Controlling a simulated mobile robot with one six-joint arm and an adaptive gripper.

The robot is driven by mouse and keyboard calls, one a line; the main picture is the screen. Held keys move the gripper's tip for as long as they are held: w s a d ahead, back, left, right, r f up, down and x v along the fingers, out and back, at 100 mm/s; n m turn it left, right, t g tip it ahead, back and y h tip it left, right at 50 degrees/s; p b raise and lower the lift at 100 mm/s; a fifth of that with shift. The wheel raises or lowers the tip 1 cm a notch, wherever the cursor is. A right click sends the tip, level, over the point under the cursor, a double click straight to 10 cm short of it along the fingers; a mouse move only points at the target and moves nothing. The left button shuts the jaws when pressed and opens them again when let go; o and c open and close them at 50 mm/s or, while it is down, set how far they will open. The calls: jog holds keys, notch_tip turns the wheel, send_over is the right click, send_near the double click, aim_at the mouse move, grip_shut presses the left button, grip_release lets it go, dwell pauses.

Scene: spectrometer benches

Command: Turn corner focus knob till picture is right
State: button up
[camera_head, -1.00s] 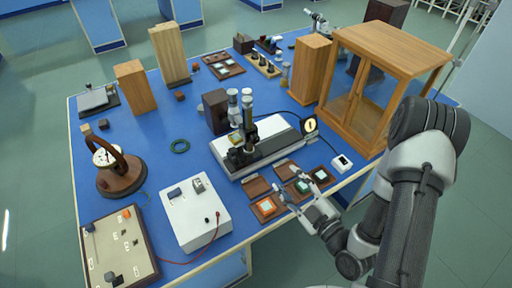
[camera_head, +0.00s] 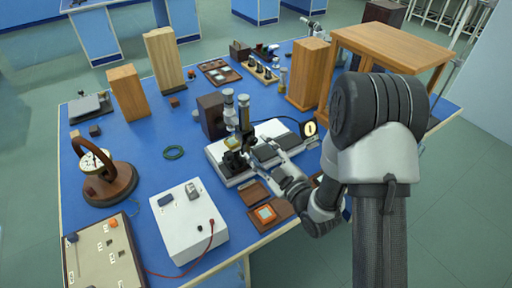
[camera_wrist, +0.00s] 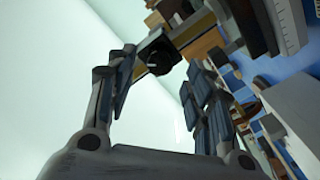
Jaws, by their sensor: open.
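An optical instrument with upright tubes (camera_head: 244,110) and a white base (camera_head: 213,152) stands near the middle of the blue bench. My gripper (camera_head: 252,152) is at its front, close to the foot of the tubes, and partly covers the base. In the wrist view my gripper (camera_wrist: 160,63) is open, with one finger on each side. A dark round knob-like part (camera_wrist: 158,62) on a dark and yellowish block shows between and beyond the fingertips. I cannot tell whether the fingers touch it. No picture from the instrument can be read.
A dark block (camera_head: 211,116) stands behind the tubes. A wooden cabinet (camera_head: 390,45) is at the right, behind my arm.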

aim_at(254, 143)
jog(key=shift+x, duration=1.7)
jog(key=shift+c, duration=0.6)
jog(key=c, duration=1)
